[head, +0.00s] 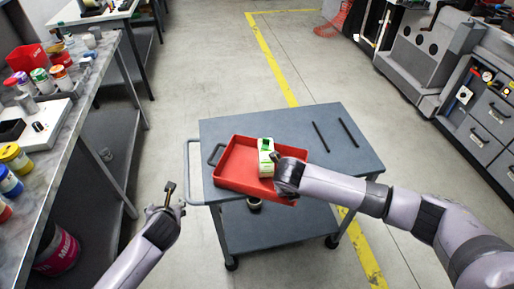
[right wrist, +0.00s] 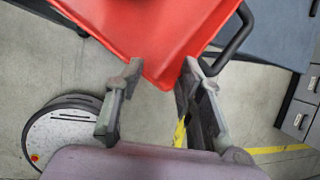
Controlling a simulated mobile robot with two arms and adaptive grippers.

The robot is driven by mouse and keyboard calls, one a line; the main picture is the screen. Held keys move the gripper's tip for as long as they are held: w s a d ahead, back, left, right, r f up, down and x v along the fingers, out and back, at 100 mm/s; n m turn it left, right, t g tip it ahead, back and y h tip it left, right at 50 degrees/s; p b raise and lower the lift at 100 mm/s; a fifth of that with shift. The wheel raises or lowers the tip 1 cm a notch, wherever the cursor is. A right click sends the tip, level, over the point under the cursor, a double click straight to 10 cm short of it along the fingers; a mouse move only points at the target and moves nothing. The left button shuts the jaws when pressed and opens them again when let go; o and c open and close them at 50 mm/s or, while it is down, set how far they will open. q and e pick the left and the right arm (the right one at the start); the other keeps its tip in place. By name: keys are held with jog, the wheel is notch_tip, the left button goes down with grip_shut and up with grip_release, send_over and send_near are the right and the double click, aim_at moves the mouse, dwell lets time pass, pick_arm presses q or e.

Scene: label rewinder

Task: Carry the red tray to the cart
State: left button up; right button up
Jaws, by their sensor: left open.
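The red tray (head: 232,180) is over the left part of the grey cart's top (head: 325,160), its near right corner close to the cart's near edge. I cannot tell if it rests flat everywhere. A black handle (head: 216,155) shows at its left end. My right gripper (head: 288,178) is at the tray's right end and hides part of it. In the right wrist view its fingers (right wrist: 165,88) are apart, with a corner of the red tray (right wrist: 160,30) between or just beyond the tips. My left gripper (head: 173,195) is open and empty, left of the cart and apart from the tray.
A white and green box (head: 266,158) stands in the tray. Two dark bars (head: 334,134) lie on the cart's right side. A dark round object (head: 254,203) shows below the tray. A cluttered workbench (head: 85,95) is at left, a grey machine (head: 425,60) at right. Floor beyond the cart is clear.

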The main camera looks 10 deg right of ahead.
jog(key=o, duration=0.6)
jog(key=shift+o, duration=0.2)
jog(key=v, duration=1.1)
jog(key=shift+r, duration=0.45)
